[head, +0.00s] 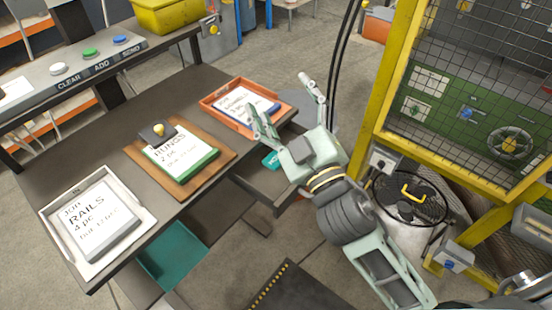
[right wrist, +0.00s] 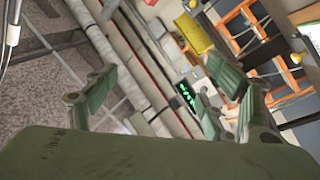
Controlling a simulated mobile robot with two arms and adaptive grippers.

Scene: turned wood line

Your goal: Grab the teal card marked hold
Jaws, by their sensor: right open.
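A small teal piece (head: 270,160) shows in the open drawer (head: 262,186) at the table's right end; it may be the teal card. My right gripper and the table edge hide part of it, and I cannot read any marking. My right gripper (head: 281,96) is open and empty, above and right of the drawer, its fingers pointing up toward the orange tray. In the right wrist view its spread fingers (right wrist: 155,95) have nothing between them. My left gripper is not in view.
On the table are a white tray (head: 48,218) with a RAILS card, a wooden board (head: 226,157) with a RUNGS card, and an orange tray (head: 207,103) with another card. A teal bin (head: 172,255) sits below. A yellow mesh cage (head: 370,85) stands at right.

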